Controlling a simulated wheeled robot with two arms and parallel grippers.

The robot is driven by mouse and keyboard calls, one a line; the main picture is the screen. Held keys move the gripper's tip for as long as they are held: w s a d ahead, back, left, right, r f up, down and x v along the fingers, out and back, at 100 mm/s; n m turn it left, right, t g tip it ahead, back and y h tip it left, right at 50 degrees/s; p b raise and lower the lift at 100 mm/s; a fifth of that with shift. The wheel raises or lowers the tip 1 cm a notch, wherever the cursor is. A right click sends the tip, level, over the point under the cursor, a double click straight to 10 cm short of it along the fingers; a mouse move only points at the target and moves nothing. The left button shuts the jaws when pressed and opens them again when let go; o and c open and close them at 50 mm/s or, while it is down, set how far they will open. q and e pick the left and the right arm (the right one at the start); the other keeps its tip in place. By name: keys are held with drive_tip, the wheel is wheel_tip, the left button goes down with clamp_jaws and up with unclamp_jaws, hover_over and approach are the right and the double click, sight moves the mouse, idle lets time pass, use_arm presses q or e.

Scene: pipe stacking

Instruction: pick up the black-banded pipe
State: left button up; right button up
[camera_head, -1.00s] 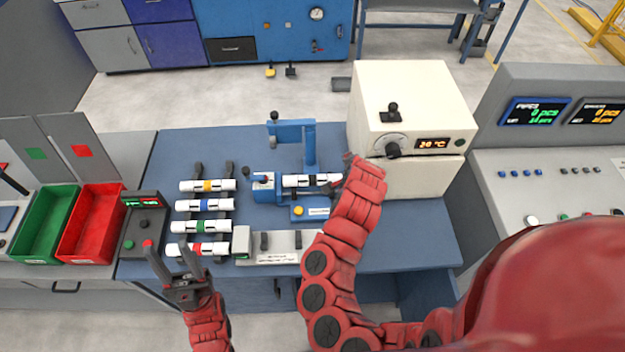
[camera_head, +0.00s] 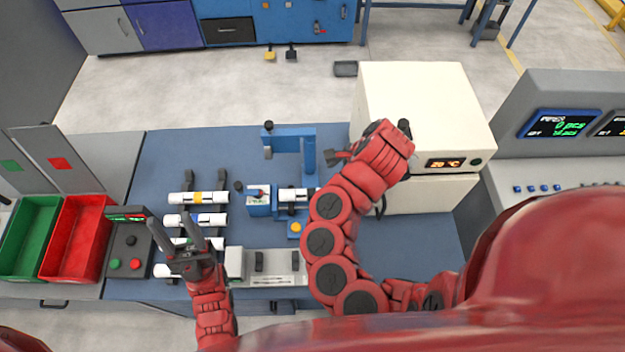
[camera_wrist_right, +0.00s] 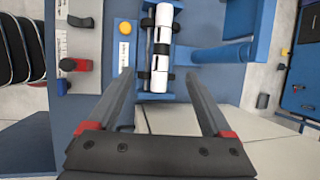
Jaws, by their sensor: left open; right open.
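The black-banded pipe (camera_head: 293,195) is white with a black band and lies in the blue fixture (camera_head: 258,203) in the middle of the table. The right arm partly hides its right end in the head view. It also shows in the right wrist view (camera_wrist_right: 161,47), lengthwise between the finger lines. My right gripper (camera_head: 335,157) is open and empty, above and to the right of the pipe, apart from it. Its two spread fingers show in the right wrist view (camera_wrist_right: 159,80). My left gripper (camera_head: 171,222) is open and empty over the left front of the table, near the rack pipes.
Several white pipes with coloured bands lie on a rack (camera_head: 219,180) at left. A cream oven-like box (camera_head: 425,100) stands at the back right, close to my right arm. Green (camera_head: 28,238) and red (camera_head: 75,240) bins are at far left. A blue post (camera_head: 308,160) rises behind the pipe.

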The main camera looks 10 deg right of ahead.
drive_tip(key=b, duration=0.6)
approach(311, 192)
drive_tip(key=x, duration=0.1)
drive_tip(key=b+x, duration=0.1)
drive_tip(key=x, duration=0.1)
drive_tip(key=b+x, duration=0.1)
drive_tip(key=shift+s+a+f, duration=0.25)
drive_tip(key=shift+s, duration=0.1)
drive_tip(key=shift+w+a+f+b, duration=0.1)
drive_tip(key=shift+a+f+b, duration=0.15)
drive_tip(key=shift+f+b, duration=0.1)
drive_tip(key=shift+w+f+b, duration=0.15)
drive_tip(key=shift+f+b, duration=0.15)
drive_tip(key=shift+w+f+b, duration=0.25)
drive_tip(key=shift+f+b, duration=0.1)
drive_tip(key=shift+f, duration=0.2)
drive_tip(key=p+x, duration=0.1)
drive_tip(key=x, duration=0.1)
drive_tip(key=shift+w+a+f, duration=0.15)
drive_tip(key=shift+w+f, duration=0.05)
drive_tip(key=shift+w, duration=0.05)
drive_tip(key=shift+a+f, duration=0.1)
drive_tip(key=shift+f, duration=0.15)
drive_tip(key=shift+w, duration=0.1)
clamp_jaws()
